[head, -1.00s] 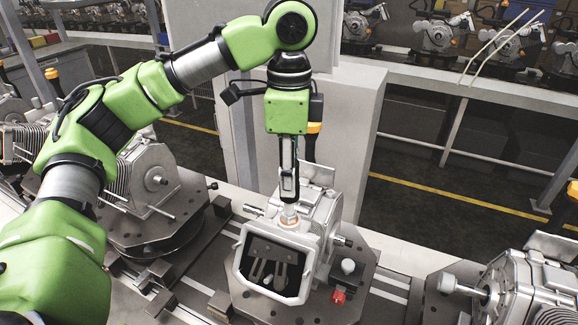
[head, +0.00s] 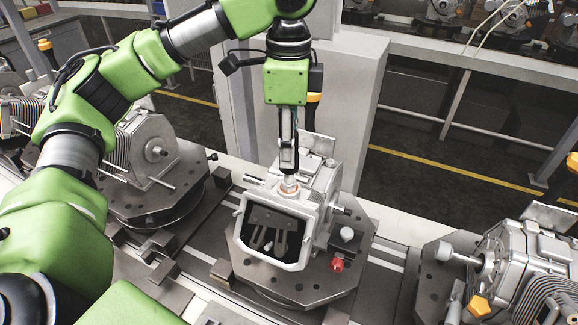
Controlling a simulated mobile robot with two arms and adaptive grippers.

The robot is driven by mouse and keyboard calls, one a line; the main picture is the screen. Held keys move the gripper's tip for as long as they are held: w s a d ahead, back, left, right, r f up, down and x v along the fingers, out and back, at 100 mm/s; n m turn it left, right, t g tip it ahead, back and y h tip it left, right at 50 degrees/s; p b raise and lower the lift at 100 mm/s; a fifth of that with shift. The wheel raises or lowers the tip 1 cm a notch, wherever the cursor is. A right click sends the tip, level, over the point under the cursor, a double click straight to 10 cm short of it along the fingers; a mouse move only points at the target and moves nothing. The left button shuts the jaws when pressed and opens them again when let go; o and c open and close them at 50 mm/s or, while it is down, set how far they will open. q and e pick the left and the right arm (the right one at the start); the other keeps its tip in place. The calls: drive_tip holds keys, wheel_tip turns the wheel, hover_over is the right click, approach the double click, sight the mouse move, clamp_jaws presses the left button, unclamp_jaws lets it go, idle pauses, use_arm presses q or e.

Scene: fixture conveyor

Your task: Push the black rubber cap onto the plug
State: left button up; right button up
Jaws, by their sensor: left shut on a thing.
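The plug (head: 289,187), a pale metal post with a copper-coloured ring, stands upright on top of the grey cast housing (head: 243,247) in the middle of the head view. My left gripper (head: 288,168) points straight down directly over the plug. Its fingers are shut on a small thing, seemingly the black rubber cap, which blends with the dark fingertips. The fingertips are very close to the top of the plug. I cannot tell whether the cap touches the plug or sits on it. My right gripper is not in view.
The housing rests on a dark fixture plate (head: 310,290) with a red knob (head: 337,265) and a white-topped post (head: 347,233). Other machine housings stand at left (head: 150,150) and right (head: 515,255). A pale cabinet (head: 350,120) rises close behind my left gripper.

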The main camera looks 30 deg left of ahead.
use_arm(q)
drive_tip(key=shift+f, duration=1.4)
drive_tip(key=shift+s+f, duration=0.1)
drive_tip(key=shift+f, duration=0.35)
idle(0.3)
drive_tip(key=o, duration=1.2)
wheel_tip(320, 180, up, 12)
